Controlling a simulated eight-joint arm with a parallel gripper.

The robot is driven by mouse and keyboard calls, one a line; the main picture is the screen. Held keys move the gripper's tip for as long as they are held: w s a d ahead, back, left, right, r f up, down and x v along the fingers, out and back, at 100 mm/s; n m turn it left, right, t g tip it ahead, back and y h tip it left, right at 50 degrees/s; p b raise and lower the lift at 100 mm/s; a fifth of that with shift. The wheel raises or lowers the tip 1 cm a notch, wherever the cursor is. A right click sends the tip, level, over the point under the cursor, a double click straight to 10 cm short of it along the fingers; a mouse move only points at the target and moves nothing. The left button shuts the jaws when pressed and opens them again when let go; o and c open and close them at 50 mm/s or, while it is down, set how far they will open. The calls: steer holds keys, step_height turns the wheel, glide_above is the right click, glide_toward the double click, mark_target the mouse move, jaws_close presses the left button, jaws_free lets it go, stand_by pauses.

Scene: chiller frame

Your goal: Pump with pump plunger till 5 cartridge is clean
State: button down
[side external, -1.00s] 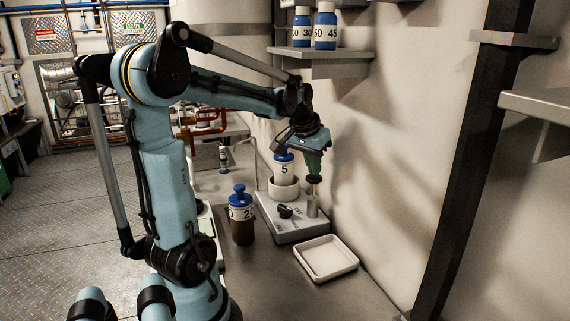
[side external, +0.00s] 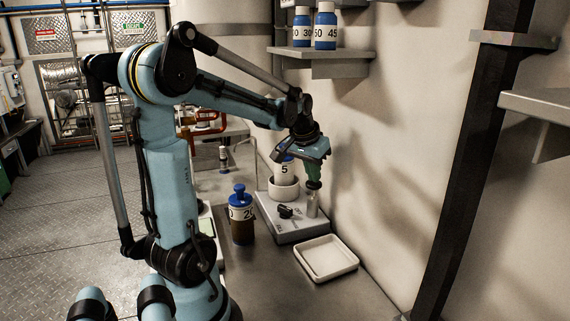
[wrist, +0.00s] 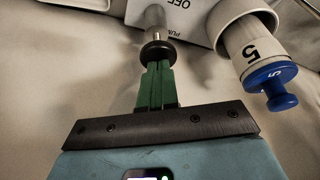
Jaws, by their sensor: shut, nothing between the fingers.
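The pump plunger has a dark round knob (side external: 313,186) above an upright metal cylinder (side external: 312,206). It stands on the right of the grey pump base (side external: 300,230). My gripper (side external: 314,181) points down over the knob with its green fingers shut and empty. The fingertips meet the knob's top and appear to touch it. The wrist view shows the knob (wrist: 157,52) straight beyond the closed fingers (wrist: 157,68). The white cartridge 5 (side external: 286,169), with a blue cap (wrist: 270,80), stands in a white cup (side external: 283,190) left of the plunger. My wrist partly hides it in the side view.
A black switch (side external: 285,211) sits on the pump base, with OFF lettering visible in the wrist view. A dark bottle with a blue cap (side external: 241,216) stands left of the base. An empty white tray (side external: 326,260) lies in front.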

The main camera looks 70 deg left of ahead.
steer(key=shift+f, duration=0.65)
steer(key=shift+r, duration=3.6)
steer(key=s+d+f+m+t+h, duration=0.1)
steer(key=s+d+f+m+t, duration=0.1)
steer(key=d, duration=1)
steer(key=s+d+f+m+t+h, duration=0.1)
steer(key=d+f+m, duration=0.3)
steer(key=d, duration=0.8)
steer(key=shift+s+d+f+t, duration=0.2)
steer(key=shift+s+t, duration=0.2)
steer(key=c, duration=1.8)
jaws_free()
